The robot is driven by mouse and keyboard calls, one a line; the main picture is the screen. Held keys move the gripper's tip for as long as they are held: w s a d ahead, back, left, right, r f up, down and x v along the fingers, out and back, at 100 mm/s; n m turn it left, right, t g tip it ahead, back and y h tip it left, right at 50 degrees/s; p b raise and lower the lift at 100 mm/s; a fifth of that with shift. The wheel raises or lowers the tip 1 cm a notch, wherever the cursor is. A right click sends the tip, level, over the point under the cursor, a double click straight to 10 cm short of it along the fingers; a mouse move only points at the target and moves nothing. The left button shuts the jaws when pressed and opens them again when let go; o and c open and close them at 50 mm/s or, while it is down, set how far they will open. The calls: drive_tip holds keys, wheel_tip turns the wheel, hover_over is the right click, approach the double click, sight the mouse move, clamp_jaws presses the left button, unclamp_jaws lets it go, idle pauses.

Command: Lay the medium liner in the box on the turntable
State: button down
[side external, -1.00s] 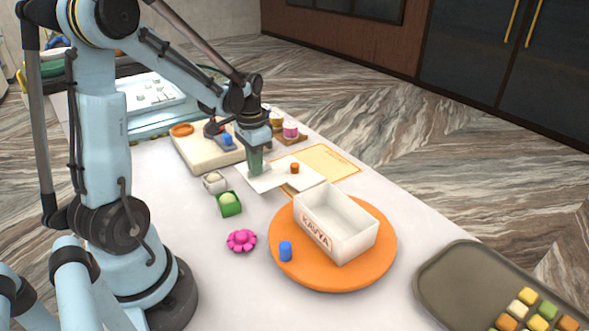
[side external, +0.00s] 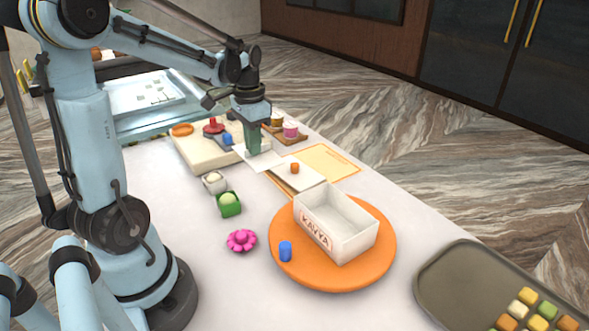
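An open white box (side external: 327,243) with lettering on its front stands empty on the orange turntable (side external: 350,281). My gripper (side external: 254,152), with green fingers, is over the far part of the counter, up and left of the box in the picture. It appears shut on a thin white liner sheet (side external: 268,160), which hangs at its fingertips; the grip point itself is hidden. A second pale sheet (side external: 307,178) lies to the right, with a small orange knob (side external: 295,168) on it. I cannot tell the liner sizes.
A blue cylinder (side external: 285,251) stands on the turntable's near left edge. A tray of sweets (side external: 450,285) is at right. An orange-yellow sheet (side external: 330,160) lies behind.

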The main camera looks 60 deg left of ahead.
drive_tip(key=shift+d, duration=0.1)
idle(0.3)
drive_tip(key=w+d+r, duration=0.2)
drive_tip(key=d+r, duration=0.2)
drive_tip(key=d, duration=0.8)
drive_tip(key=w+d+r, duration=0.1)
drive_tip(key=d+r, duration=0.4)
drive_tip(key=d, duration=0.7)
wheel_tip(320, 180, down, 8)
drive_tip(key=shift+w+f, duration=0.1)
drive_tip(key=shift+f, duration=0.6)
drive_tip(key=shift+f, duration=0.35)
idle(0.6)
drive_tip(key=c, duration=1.2)
unclamp_jaws()
